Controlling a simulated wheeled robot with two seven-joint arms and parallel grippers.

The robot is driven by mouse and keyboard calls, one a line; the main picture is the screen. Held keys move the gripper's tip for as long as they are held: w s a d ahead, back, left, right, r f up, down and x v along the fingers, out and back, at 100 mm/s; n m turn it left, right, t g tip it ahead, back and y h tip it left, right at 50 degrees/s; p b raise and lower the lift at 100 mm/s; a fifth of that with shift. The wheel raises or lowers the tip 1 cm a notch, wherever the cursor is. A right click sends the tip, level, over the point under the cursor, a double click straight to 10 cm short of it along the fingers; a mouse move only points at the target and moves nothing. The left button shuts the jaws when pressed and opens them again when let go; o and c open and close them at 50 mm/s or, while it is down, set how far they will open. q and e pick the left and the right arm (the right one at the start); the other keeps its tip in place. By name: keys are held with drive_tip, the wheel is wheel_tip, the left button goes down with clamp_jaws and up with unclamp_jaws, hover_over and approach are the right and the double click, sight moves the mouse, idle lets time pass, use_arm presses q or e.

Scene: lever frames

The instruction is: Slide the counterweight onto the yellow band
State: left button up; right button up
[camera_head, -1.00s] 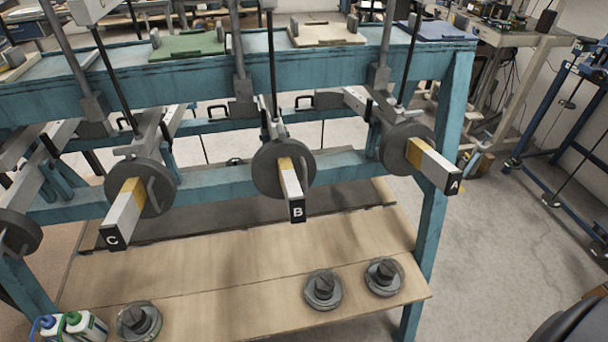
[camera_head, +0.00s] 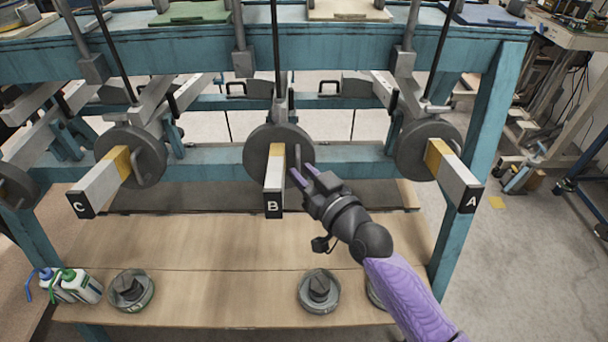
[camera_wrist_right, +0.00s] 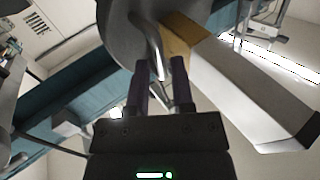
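Lever B's beam (camera_head: 273,187) is white with a black end block lettered B. Its dark round counterweight (camera_head: 257,152) sits around the beam, right behind the visible yellow band (camera_head: 277,150). In the right wrist view the counterweight (camera_wrist_right: 118,22) adjoins the yellow band (camera_wrist_right: 186,40), and a metal handle (camera_wrist_right: 156,45) stands out from its face. My right gripper (camera_head: 303,168) is open just right of beam B, beside the handle. In the wrist view its fingertips (camera_wrist_right: 161,66) are apart, with the handle's lower part between them; contact is unclear. My left gripper is not in view.
Levers C (camera_head: 101,183) and A (camera_head: 454,174) stand to either side with similar counterweights and yellow bands. A teal frame (camera_head: 205,47) runs above. Below, a wooden shelf (camera_head: 222,268) bears loose weights (camera_head: 130,290) and bottles (camera_head: 80,287).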

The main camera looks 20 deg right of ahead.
drive_tip(key=shift+w+a, duration=0.1)
drive_tip(key=shift+w, duration=0.1)
drive_tip(key=shift+c, duration=0.3)
clamp_jaws()
idle(1.1)
